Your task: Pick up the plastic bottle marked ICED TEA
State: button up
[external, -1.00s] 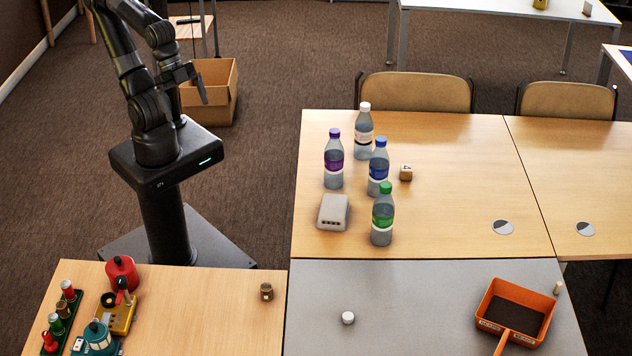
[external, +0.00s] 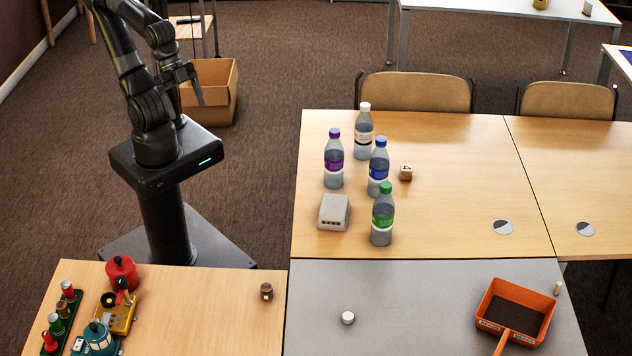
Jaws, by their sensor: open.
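Four plastic bottles stand upright on the wooden table (external: 440,215): one with a purple cap and label (external: 334,160), one with a white cap and pale label (external: 363,132), one with a blue cap and label (external: 378,168), and one with a green cap and label (external: 382,216). The label words are too small to read, so I cannot tell which is marked ICED TEA. My gripper (external: 200,98) is open and empty, raised to the left of the table, well apart from the bottles.
A grey box (external: 334,212) and a small wooden cube (external: 406,172) lie near the bottles. An orange tray (external: 484,306) and a white cylinder (external: 348,318) are on the grey table. A cardboard box (external: 225,98) stands on the floor. The wooden table's right part is mostly clear.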

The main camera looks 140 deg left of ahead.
jog(key=shift+w, duration=0.1)
jog(key=w+a+r+n+y, duration=0.1)
jog(key=w+a+r+n, duration=0.15)
jog(key=w+a, duration=0.85)
jog(key=n+g+y, duration=0.2)
jog(key=n, duration=0.5)
send_near(369, 113)
jog(key=f, duration=0.1)
jog(key=a+f, duration=0.1)
jog(key=f, duration=0.1)
jog(key=a+f, duration=0.1)
jog(key=shift+f, duration=0.15)
jog(key=shift+x, duration=3.15)
